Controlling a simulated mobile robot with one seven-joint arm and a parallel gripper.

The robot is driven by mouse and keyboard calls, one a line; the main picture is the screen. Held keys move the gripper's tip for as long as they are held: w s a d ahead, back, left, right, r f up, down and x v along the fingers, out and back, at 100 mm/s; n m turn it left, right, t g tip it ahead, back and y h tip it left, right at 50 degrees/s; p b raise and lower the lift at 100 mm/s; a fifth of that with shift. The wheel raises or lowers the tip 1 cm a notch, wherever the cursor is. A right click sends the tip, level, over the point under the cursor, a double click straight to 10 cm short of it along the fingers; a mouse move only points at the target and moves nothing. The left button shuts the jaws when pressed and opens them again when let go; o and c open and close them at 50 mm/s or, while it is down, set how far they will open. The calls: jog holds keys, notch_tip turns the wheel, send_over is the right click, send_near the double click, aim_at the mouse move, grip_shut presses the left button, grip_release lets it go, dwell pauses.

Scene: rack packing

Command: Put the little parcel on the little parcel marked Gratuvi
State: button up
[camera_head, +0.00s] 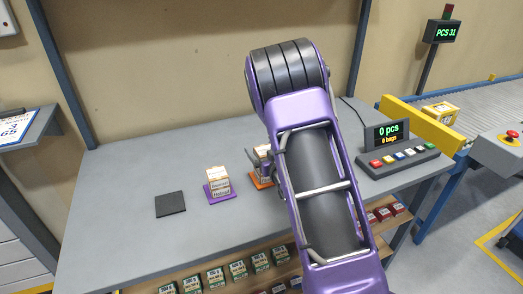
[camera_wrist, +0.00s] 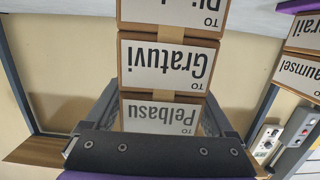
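In the wrist view, which shows labels upside down, a brown parcel with a white label marked Gratuvi (camera_wrist: 168,65) sits directly against a parcel whose label starts "Pli" (camera_wrist: 172,14). A little parcel marked Pelbasu (camera_wrist: 160,117) is between the fingers of my gripper (camera_wrist: 160,112), on the upper side of Gratuvi. It looks touching or very close to Gratuvi; I cannot tell which. My gripper seems shut on it. In the head view my gripper (camera_head: 252,158) is at the stack on the orange mat (camera_head: 263,184), partly hidden by my arm.
A purple mat (camera_head: 219,197) bears another stack of parcels (camera_head: 218,179) to the left. A dark square mat (camera_head: 170,204) lies bare beside it. A button console (camera_head: 398,160) stands at the right. Small boxes (camera_head: 238,270) line a lower shelf. The table's left part is clear.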

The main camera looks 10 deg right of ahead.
jog(key=shift+o, duration=0.5)
jog(key=shift+r, duration=0.15)
jog(key=shift+r+p, duration=0.15)
jog(key=shift+p, duration=0.2)
jog(key=v, duration=1.2)
